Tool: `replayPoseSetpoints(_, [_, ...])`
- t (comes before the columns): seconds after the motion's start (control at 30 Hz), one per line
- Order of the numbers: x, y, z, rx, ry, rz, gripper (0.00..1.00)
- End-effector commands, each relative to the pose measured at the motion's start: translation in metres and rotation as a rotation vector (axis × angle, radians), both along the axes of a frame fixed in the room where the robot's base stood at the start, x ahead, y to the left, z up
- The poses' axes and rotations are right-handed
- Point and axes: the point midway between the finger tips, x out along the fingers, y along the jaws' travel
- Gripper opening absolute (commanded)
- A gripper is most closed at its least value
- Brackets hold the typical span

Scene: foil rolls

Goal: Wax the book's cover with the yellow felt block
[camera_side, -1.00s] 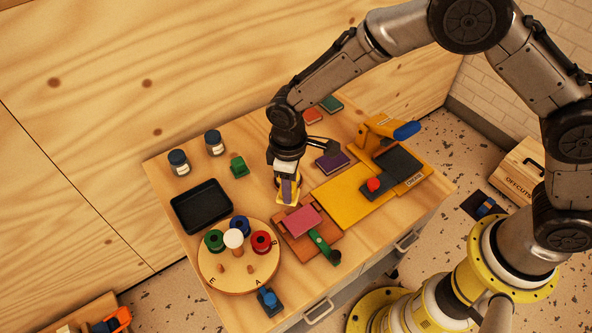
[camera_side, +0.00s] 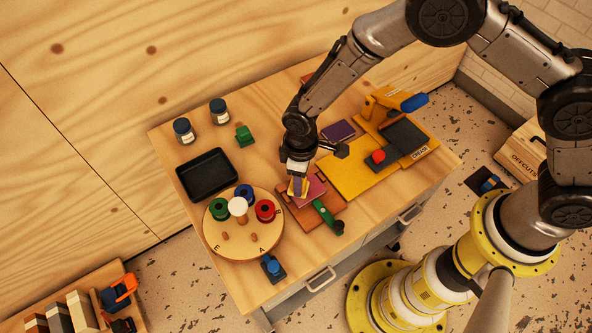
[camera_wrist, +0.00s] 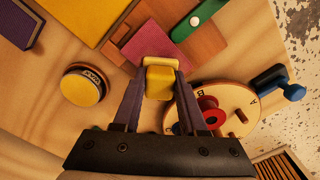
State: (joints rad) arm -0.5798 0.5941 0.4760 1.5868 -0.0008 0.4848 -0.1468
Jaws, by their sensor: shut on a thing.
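My gripper (camera_side: 297,187) is shut on the yellow felt block (camera_wrist: 159,82), which sits between the two fingers in the wrist view. The book (camera_side: 313,190) has a pink cover and lies on a brown wooden board (camera_side: 326,211). In the wrist view the book (camera_wrist: 152,43) is just beyond the block, which overlaps its near edge. I cannot tell whether the block touches the cover. A round tin marked WAX (camera_wrist: 82,86), with a yellow top, stands left of the block in the wrist view. In the side view my arm hides the tin.
A round turntable (camera_side: 240,247) with colored foil rolls is close on the left. A yellow board (camera_side: 345,177) and a purple book (camera_side: 338,131) are to the right. A black tray (camera_side: 207,175) stands further left.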

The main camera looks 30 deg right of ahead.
Motion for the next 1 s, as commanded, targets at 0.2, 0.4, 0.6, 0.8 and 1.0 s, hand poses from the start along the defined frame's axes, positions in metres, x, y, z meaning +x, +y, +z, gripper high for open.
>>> replayPoseSetpoints(0.2, [-0.021,0.000,0.000,-0.002,0.004,0.001,0.00])
replayPoseSetpoints(0.4, [-0.040,-0.001,0.000,-0.002,0.004,0.002,0.00])
replayPoseSetpoints(0.6, [-0.045,-0.013,0.000,-0.002,0.002,-0.003,0.00])
replayPoseSetpoints(0.8, [-0.027,-0.013,0.000,-0.001,0.001,-0.002,0.00])
replayPoseSetpoints(1.0, [-0.008,-0.013,0.000,-0.001,0.001,-0.002,0.00])
